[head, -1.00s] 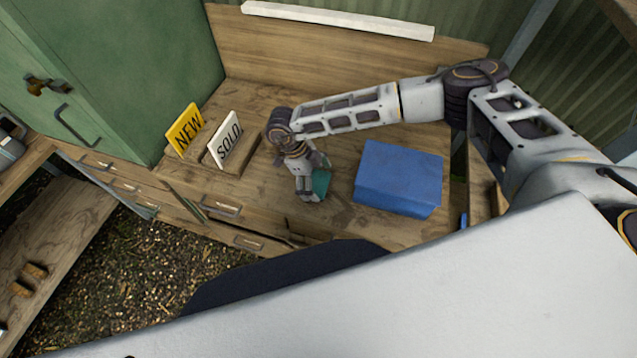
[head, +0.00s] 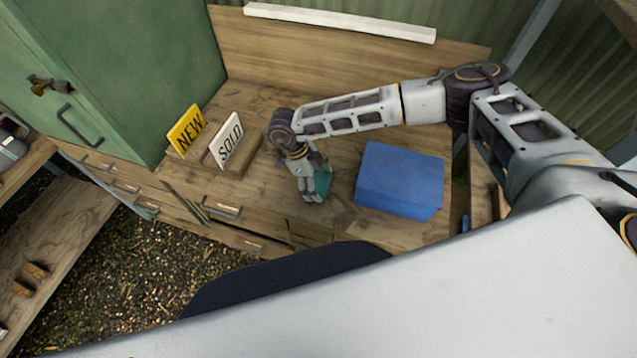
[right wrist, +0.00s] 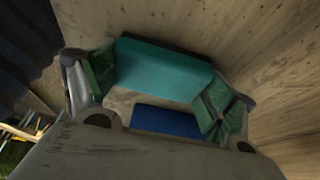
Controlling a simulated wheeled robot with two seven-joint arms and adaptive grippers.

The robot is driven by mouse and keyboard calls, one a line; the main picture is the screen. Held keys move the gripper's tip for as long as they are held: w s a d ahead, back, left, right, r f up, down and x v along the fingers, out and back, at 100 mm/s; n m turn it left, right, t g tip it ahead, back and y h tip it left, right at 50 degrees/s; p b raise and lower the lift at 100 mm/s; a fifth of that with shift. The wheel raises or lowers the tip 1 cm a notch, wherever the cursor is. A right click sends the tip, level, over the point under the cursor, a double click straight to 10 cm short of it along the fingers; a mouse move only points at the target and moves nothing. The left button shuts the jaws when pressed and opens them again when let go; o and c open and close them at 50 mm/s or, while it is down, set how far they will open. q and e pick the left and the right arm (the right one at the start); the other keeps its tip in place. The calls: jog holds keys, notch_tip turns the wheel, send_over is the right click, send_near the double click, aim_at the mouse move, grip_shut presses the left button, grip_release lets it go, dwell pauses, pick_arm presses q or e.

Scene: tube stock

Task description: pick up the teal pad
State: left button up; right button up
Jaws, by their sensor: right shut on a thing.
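The teal pad (head: 323,180) is at my right gripper (head: 314,198) over the wooden bench, left of the blue box. In the right wrist view the pad (right wrist: 165,70) spans the space between the two green-lined fingers of my right gripper (right wrist: 158,85), which is shut on it. My gripper hides part of the pad in the head view. I cannot tell how far the pad is above the bench top. My left gripper is not in view.
A blue box (head: 400,180) stands just right of my right gripper. A yellow NEW sign (head: 186,131) and a white SOLD sign (head: 228,141) stand in a wooden holder to the left. A green cabinet (head: 120,70) is at the back left. Drawers line the bench front.

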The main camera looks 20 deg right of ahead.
notch_tip(320, 180, up, 28)
jog(key=b, duration=0.4)
dwell(0.6)
dwell(0.3)
jog(key=o, duration=0.5)
jog(key=shift+c, duration=0.2)
jog(key=shift+f, duration=0.1)
jog(key=c, duration=0.3)
